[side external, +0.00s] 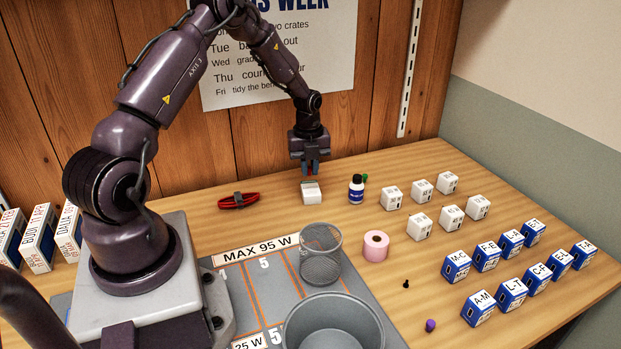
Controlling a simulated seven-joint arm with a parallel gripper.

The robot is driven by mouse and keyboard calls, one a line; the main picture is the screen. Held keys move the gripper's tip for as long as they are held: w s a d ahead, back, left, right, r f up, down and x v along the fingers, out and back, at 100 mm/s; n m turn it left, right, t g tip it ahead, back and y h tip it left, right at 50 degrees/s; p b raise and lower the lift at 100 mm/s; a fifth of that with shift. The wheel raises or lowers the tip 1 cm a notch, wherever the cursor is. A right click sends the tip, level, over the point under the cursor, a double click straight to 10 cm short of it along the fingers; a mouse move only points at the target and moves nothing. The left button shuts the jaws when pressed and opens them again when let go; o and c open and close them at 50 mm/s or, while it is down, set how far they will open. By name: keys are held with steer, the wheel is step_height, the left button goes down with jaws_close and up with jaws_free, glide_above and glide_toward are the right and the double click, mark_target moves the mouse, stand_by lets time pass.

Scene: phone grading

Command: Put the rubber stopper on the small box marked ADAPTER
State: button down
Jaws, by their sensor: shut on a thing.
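Directly below is a small white box (311,194), lying on the wood. A narrow gap seems to show between the fingers and the box top, but I cannot tell whether the red thing touches it. No ADAPTER mark is readable on this box. Several other small white boxes (420,227) stand to the right, their marks too small to read.
In front are a mesh cup (321,255), a pink roll (376,246) and a grey tub (335,322). Several blue-and-white boxes (486,258) fill the right.

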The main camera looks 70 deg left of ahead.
mark_target(311, 188)
steer(key=shift+w+a+f, duration=0.1)
steer(key=shift+w+f, duration=0.05)
steer(key=shift+f, duration=0.8)
steer(key=shift+w+a+f, duration=0.1)
steer(key=shift+f, duration=0.85)
steer(key=shift+f, duration=0.1)
steer(key=c, duration=1.1)
jaws_free()
steer(key=shift+c, duration=0.2)
